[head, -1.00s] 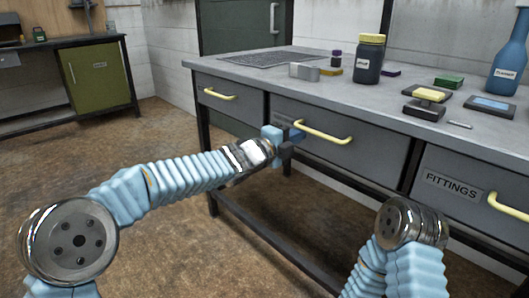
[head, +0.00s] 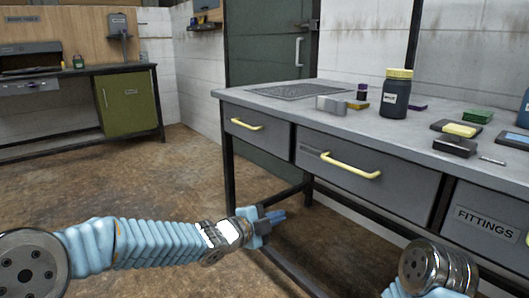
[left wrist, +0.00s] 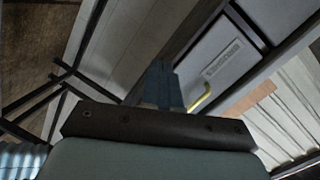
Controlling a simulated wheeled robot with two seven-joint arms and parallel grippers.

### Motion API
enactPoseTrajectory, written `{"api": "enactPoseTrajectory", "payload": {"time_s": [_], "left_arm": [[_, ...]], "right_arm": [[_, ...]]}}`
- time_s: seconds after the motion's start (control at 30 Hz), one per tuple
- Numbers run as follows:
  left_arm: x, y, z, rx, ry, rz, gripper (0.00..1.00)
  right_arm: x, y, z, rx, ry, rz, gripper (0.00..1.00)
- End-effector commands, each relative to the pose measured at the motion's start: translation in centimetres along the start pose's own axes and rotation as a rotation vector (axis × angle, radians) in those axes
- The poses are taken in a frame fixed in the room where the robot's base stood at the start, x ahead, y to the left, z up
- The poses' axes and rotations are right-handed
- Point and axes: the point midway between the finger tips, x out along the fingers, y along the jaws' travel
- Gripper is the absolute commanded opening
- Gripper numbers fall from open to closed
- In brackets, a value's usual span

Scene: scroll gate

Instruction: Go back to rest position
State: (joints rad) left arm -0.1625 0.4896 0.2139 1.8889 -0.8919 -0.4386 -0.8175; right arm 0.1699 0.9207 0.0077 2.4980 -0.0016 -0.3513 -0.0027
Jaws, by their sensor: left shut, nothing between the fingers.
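My left gripper (head: 275,217) is shut and empty in the head view. It is in front of the grey workbench, below the level of its drawers and apart from them. In the left wrist view the closed blue fingers (left wrist: 162,84) show, with a drawer and its yellow handle (left wrist: 201,97) beyond them. My right arm shows only as a joint at the bottom right of the head view; its gripper is out of the picture.
The workbench (head: 290,102) has closed drawers with yellow handles (head: 350,168). A dark jar (head: 396,98), a yellow-topped block (head: 458,130) and a green box (head: 478,116) stand on it. An olive cabinet (head: 128,102) stands at the back left. The floor (head: 130,180) between is clear.

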Motion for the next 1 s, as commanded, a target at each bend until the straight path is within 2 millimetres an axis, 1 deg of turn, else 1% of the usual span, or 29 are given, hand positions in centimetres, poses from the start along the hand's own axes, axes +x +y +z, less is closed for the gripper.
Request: {"api": "enactPoseTrajectory", "payload": {"time_s": [0.03,0.07,0.1,0.17,0.2,0.23,0.27,0.3,0.37,0.4,0.47,0.5,0.6,0.7,0.8,1.0], "left_arm": [[-0.4,3.3,2.5,-0.168,-0.063,0.062,0.00],[-0.8,5.5,3.9,-0.276,-0.104,0.094,0.00],[-1.5,8.5,5.7,-0.422,-0.164,0.132,0.00],[-3.0,13.1,7.9,-0.636,-0.263,0.182,0.00],[-4.3,16.2,9.1,-0.780,-0.335,0.211,0.00],[-5.4,18.5,9.9,-0.885,-0.393,0.231,0.00],[-6.7,20.7,10.5,-0.991,-0.453,0.247,0.00],[-8.5,23.7,11.1,-1.128,-0.539,0.267,0.00],[-11.5,28.0,11.4,-1.327,-0.673,0.287,0.00],[-13.6,30.5,11.3,-1.448,-0.764,0.293,0.00],[-16.5,33.8,10.8,-1.610,-0.896,0.293,0.00],[-18.4,35.6,10.3,-1.701,-0.978,0.291,0.00],[-22.1,38.9,9.0,-1.874,-1.151,0.272,0.00],[-24.3,40.7,8.0,-1.969,-1.259,0.254,0.00],[-25.1,41.3,7.7,-2.002,-1.300,0.245,0.00],[-25.1,41.3,7.7,-2.002,-1.300,0.245,0.00]], "right_arm": [[-1.2,-0.5,0.0,-0.001,-0.001,-0.001,0.68],[-1.6,-0.7,0.0,-0.002,-0.001,-0.001,0.68],[-2.0,-0.9,0.1,-0.003,-0.001,-0.002,0.68],[-2.7,-1.2,0.1,-0.004,-0.002,-0.002,0.68],[-3.1,-1.4,0.1,-0.005,-0.003,-0.003,0.68],[-3.4,-1.6,0.1,-0.005,-0.003,-0.003,0.68],[-3.8,-1.7,0.1,-0.006,-0.003,-0.003,0.68],[-4.2,-1.9,0.2,-0.007,-0.004,-0.004,0.68],[-4.8,-2.2,0.2,-0.008,-0.005,-0.004,0.68],[-5.2,-2.4,0.2,-0.008,-0.005,-0.005,0.68],[-5.7,-2.6,0.3,-0.009,-0.006,-0.005,0.68],[-5.9,-2.8,0.3,-0.010,-0.006,-0.006,0.68],[-6.4,-3.0,0.3,-0.011,-0.007,-0.006,0.68],[-6.6,-3.1,0.4,-0.012,-0.007,-0.007,0.68],[-6.6,-3.1,0.4,-0.012,-0.007,-0.007,0.68],[-6.6,-3.1,0.4,-0.012,-0.007,-0.007,0.68]]}}
